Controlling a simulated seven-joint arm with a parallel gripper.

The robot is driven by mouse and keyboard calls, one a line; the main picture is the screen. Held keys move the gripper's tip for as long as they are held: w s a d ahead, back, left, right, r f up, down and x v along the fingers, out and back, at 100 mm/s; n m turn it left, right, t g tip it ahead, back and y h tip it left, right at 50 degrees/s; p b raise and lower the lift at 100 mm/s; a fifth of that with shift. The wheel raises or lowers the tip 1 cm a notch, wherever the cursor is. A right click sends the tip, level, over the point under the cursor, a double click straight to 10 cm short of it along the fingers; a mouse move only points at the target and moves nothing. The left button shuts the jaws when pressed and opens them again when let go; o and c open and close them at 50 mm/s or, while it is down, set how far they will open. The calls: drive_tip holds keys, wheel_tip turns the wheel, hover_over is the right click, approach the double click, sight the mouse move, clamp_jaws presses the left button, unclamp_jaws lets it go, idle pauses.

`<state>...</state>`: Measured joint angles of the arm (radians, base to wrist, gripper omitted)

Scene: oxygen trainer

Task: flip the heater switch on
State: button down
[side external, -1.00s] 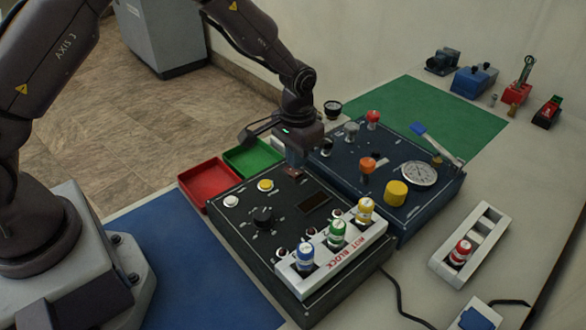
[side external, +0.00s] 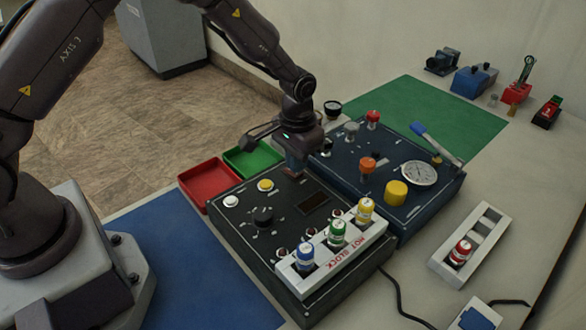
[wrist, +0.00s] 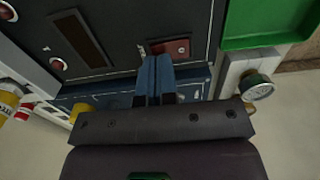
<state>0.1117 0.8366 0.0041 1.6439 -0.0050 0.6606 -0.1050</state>
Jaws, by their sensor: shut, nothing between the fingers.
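The heater control box (side external: 240,240) is a black panel with a dark display, lamps, a knob and a white hot block on its near edge. In the wrist view, a red switch (wrist: 178,47) sits in the panel (wrist: 115,25) near its edge; I take it as the heater switch, but its label is not readable. My gripper (wrist: 155,60) is shut and empty, its blue fingertips right beside the switch and partly covering it. I cannot tell whether they touch it or which way it is set. In the side view, my gripper (side external: 297,176) is low over the box's far corner, hiding the switch.
A blue panel (side external: 430,195) with knobs, a gauge (side external: 419,173) and a blue-handled lever (side external: 420,129) stands close behind the box. Red (side external: 209,183) and green (side external: 252,160) trays lie beside it. Vials stand in the hot block (side external: 325,262). A white rack (side external: 443,262) is at right.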

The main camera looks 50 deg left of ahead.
drive_tip(key=shift+f, duration=0.7)
idle(0.3)
drive_tip(key=shift+r, duration=3.5)
